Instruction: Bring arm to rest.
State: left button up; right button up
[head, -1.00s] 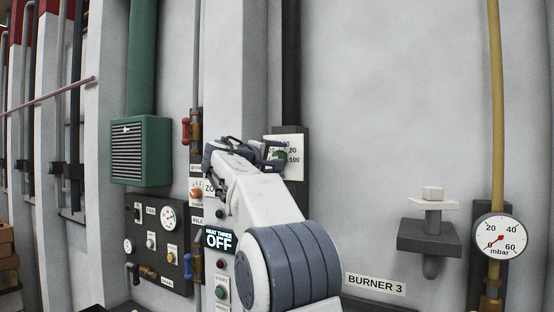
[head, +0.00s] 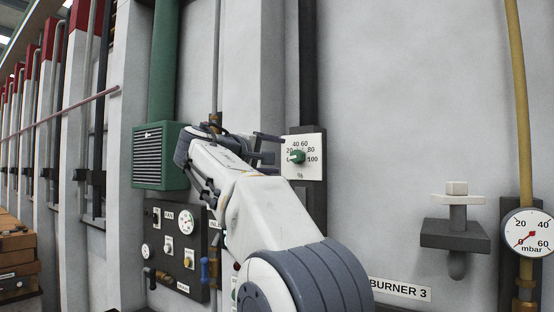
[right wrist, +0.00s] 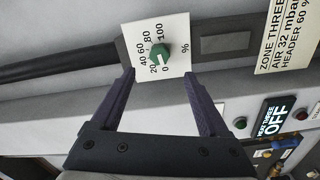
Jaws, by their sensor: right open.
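My right gripper (head: 270,148) is open and empty, just left of the white dial plate (head: 316,142) in the head view. The plate carries a percent scale and a green knob (head: 297,156). In the right wrist view the two dark fingers of my right gripper (right wrist: 161,76) stand wide apart. The green knob (right wrist: 160,54) shows beyond and between the fingertips, with clear space around it, and nothing is held. My right arm (head: 265,215) reaches up from the bottom of the head view. My left gripper is not in view.
A green louvred box (head: 154,156) and a dark gauge panel (head: 176,240) are on the wall at left. My arm hides part of the controls. A lit OFF display (right wrist: 272,118) shows in the wrist view. A pressure gauge (head: 527,236) and dark bracket (head: 455,236) are at right.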

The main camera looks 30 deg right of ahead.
dwell(0.3)
jog(key=w+a+f+n+t+y, duration=0.3)
jog(key=a+f+y, duration=0.4)
jog(key=a+f, duration=0.7)
jog(key=s+a+f+n+g+y, duration=0.1)
jog(key=s+a+f+n+y, duration=0.15)
jog(key=a+f, duration=0.4)
jog(key=s+a+f+n+g+y, duration=0.1)
jog(key=s+a+f+g+y, duration=0.2)
jog(key=f, duration=0.7)
jog(key=s+a+f+g+y, duration=0.1)
jog(key=s+a+f+g, duration=0.1)
jog(key=s+f, duration=0.5)
jog(key=s+a+f+g+y, duration=0.2)
jog(key=s+a+f, duration=0.2)
jog(key=s+f, duration=0.3)
jog(key=s+a+f+g+y, duration=0.2)
jog(key=s+a+f, duration=0.2)
jog(key=s, duration=1.1)
notch_tip(320, 180, down, 3)
jog(key=shift+r+m+b, duration=0.1)
jog(key=shift+m+b, duration=0.25)
jog(key=shift+b, duration=0.1)
